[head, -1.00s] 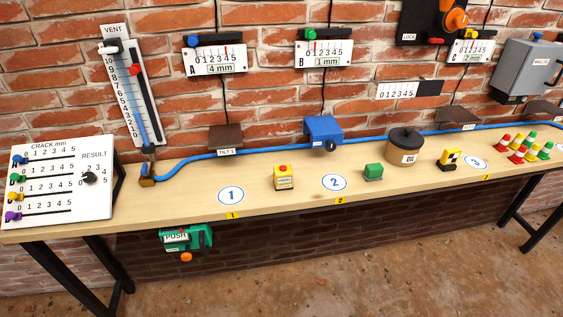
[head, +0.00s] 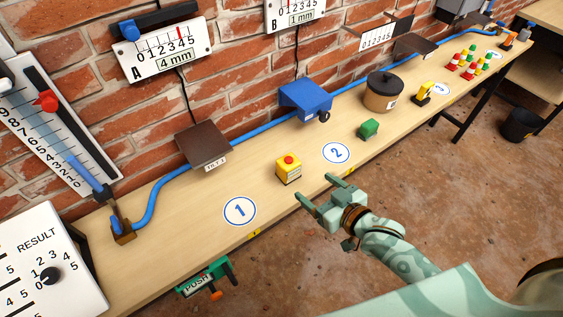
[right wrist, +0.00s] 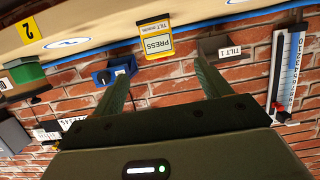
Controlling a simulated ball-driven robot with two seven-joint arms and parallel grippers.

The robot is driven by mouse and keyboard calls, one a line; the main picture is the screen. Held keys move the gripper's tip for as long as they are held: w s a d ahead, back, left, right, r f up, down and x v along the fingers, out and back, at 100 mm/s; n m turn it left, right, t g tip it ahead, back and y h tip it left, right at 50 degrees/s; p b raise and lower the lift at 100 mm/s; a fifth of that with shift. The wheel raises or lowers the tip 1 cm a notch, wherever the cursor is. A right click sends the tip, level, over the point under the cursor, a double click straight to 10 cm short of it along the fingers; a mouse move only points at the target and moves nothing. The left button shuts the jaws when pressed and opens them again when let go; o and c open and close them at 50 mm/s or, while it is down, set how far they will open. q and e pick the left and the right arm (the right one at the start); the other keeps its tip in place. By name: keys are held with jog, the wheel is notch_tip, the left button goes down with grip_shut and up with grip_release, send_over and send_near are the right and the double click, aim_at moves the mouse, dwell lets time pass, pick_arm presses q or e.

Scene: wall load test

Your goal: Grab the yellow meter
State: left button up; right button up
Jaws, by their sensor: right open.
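The yellow meter (head: 288,173) is a small yellow box with a red button on top and a pale label. It stands upright on the wooden bench between the round marks 1 and 2. My right gripper (head: 316,187) is open and empty, just off the bench's front edge, with its fingers pointing toward the meter and apart from it. My left gripper is not in view.
A green block (head: 369,129) stands to the right of the meter, with a blue box (head: 305,98) behind. A brown tilt plate (head: 203,147) and blue hose (head: 255,127) lie behind it. A green PUSH device (head: 205,280) hangs at the bench front. Bare wood surrounds the meter.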

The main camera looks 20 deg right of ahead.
aim_at(294, 170)
jog(key=b+x, duration=0.2)
jog(key=x, duration=0.7)
jog(key=shift+w+f, duration=0.1)
jog(key=shift+f, duration=0.05)
jog(key=shift+w, duration=0.2)
jog(key=b+x, duration=0.2)
jog(key=x, duration=0.3)
jog(key=shift+f, duration=0.2)
jog(key=shift+r, duration=0.1)
jog(key=shift+c, duration=0.6)
jog(key=c, duration=1)
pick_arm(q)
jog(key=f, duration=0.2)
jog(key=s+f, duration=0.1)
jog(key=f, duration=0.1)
pick_arm(e)
jog(key=shift+w, duration=0.1)
jog(key=shift+c, duration=0.8)
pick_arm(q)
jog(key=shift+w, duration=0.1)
pick_arm(e)
jog(key=shift+r, duration=0.15)
